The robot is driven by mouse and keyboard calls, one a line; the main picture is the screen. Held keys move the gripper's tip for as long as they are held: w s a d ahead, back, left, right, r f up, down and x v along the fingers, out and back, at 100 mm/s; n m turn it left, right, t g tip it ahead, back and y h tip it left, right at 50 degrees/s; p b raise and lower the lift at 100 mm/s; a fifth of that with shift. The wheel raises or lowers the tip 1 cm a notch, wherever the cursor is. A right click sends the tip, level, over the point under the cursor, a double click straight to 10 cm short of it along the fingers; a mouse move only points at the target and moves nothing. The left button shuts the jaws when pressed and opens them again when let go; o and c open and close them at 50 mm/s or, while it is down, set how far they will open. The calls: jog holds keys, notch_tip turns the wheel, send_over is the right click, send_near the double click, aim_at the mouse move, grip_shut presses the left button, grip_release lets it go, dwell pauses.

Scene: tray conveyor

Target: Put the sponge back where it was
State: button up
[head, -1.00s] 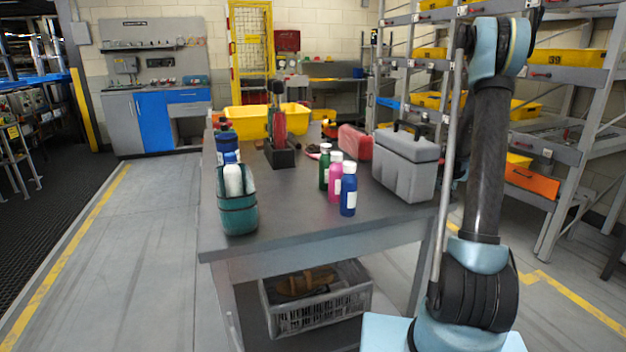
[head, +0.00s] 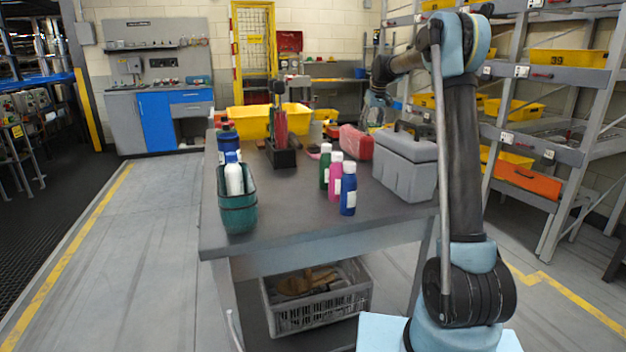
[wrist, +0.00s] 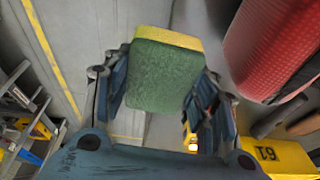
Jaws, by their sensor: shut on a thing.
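The sponge (wrist: 165,75) is a green block with a yellow layer along its far edge. It shows in the wrist view between the two fingers of my gripper (wrist: 163,85), which is shut on it. In the head view, my arm reaches away toward the back right of the table, beyond the grey toolbox. The gripper end is small there, and I cannot make out the sponge in that view.
The grey table (head: 290,212) holds a teal basket (head: 238,212), several bottles, a dark tool holder (head: 282,157), a grey toolbox (head: 407,165) and a red case (head: 355,142). A yellow bin (head: 250,122) stands behind. Shelving with yellow bins is at right.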

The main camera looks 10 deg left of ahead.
jog(key=s+a+r+n, duration=0.2)
jog(key=s+a+r, duration=0.1)
jog(key=a+r, duration=0.5)
jog(key=n+g+y, duration=0.1)
jog(key=n+g, duration=0.3)
jog(key=n, duration=1.3)
send_over(312, 176)
jog(key=f, duration=1)
jog(key=shift+d+f, duration=0.35)
jog(key=shift+d, duration=0.05)
jog(key=shift+w+d+x, duration=0.1)
jog(key=shift+d+x, duration=0.05)
jog(key=shift+x, duration=0.6)
jog(key=shift+w+d+x, duration=0.1)
jog(key=shift+d+x, duration=0.05)
jog(key=shift+x, duration=0.6)
jog(key=shift+w+d+x, duration=0.1)
jog(key=shift+d+x, duration=0.05)
jog(key=shift+x, duration=0.6)
jog(key=shift+f, duration=0.2)
jog(key=o, duration=0.9)
jog(key=shift+o, duration=0.2)
jog(key=shift+r, duration=0.1)
